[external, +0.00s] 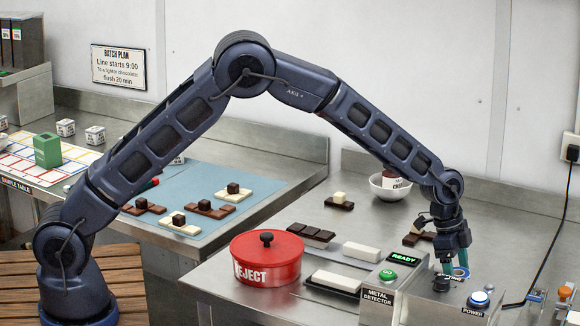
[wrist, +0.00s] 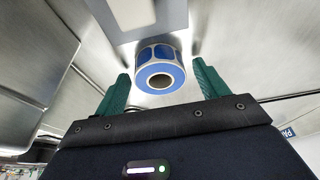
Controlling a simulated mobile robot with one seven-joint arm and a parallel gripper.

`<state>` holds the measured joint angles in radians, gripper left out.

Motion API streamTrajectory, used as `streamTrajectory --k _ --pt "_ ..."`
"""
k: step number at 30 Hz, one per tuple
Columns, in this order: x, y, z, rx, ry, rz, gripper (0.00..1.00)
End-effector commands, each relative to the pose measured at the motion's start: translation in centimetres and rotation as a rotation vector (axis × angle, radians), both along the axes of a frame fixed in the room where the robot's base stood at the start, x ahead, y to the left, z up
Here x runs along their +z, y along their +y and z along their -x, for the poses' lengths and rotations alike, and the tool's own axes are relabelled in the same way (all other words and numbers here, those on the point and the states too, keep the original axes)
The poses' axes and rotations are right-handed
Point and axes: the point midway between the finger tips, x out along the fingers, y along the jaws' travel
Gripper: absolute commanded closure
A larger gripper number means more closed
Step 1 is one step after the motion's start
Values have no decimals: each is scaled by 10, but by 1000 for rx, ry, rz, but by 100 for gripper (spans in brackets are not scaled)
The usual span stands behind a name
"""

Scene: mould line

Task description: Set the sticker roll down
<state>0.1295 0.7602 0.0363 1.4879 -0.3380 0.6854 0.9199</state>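The sticker roll (wrist: 160,70) shows in the wrist view as a short white cylinder with blue stickers and a brown hollow core. It is between and just beyond the tips of my gripper (wrist: 161,88), with a visible gap to the green finger on each side. My gripper is open. In the external view my gripper (external: 455,268) points down low over the grey machine at the right. I cannot clearly make out the roll there. The roll appears to be against a grey metal surface, but the exact contact is hard to tell.
The metal detector box (external: 391,285) with a green READY display stands left of my gripper. A blue POWER button (external: 479,299) is close on its right. A red REJECT tin (external: 266,262), several chocolate and white bars and a white bowl (external: 390,190) stand on the steel counter.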

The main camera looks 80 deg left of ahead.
Motion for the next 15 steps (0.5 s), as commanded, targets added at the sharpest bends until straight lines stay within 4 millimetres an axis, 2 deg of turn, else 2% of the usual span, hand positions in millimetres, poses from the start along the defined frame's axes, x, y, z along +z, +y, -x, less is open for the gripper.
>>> streamTrajectory --k 8,11,15 --pt "5 0 0 0 -1 1 27" --pt "17 3 2 0 -1 0 27" --pt "41 9 7 3 -3 1 27"
